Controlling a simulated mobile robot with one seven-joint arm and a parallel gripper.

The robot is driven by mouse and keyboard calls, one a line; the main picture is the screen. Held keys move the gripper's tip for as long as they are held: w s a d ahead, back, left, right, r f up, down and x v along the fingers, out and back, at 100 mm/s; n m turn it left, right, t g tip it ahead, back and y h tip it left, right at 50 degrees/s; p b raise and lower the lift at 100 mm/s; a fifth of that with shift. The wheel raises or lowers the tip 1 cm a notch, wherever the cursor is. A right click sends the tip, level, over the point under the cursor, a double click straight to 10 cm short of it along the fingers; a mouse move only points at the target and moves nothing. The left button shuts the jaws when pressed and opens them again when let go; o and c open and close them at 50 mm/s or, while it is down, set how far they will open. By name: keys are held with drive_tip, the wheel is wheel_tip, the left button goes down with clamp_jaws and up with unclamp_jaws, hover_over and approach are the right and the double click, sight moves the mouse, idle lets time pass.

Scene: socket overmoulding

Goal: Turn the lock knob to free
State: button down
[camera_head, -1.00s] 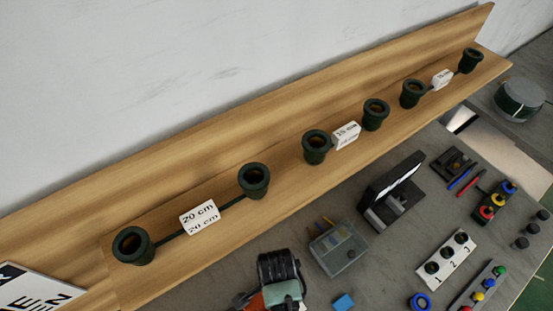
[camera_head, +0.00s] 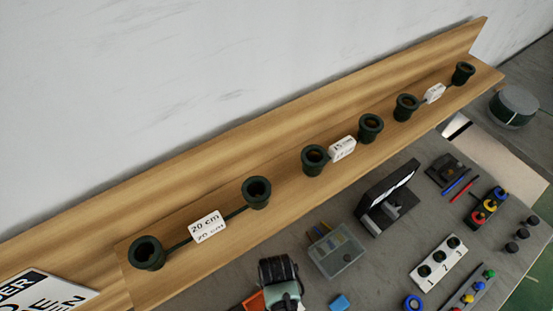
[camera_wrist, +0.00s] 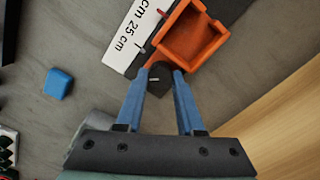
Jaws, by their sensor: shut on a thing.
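In the wrist view, the dark lock knob (camera_wrist: 161,72) sits beside an orange open-topped block (camera_wrist: 187,40), at the end of a white scale marked 25 cm (camera_wrist: 131,37). A short pale mark shows on the knob, lying roughly crosswise in the picture. My gripper (camera_wrist: 163,76) has its two blue fingers closed on either side of the knob. In the head view, my gripper's dark and greenish body hides the knob, and only part of the orange block (camera_head: 253,300) shows beside it.
A blue block (camera_wrist: 59,84) lies on the grey table left of the scale. In the head view, a clear box (camera_head: 337,251) and a black stand (camera_head: 385,205) are to the right. A wooden shelf (camera_head: 290,195) with several dark green cups runs behind.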

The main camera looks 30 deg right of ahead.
drive_tip(key=shift+n, duration=0.4)
drive_tip(key=c, duration=0.5)
unclamp_jaws()
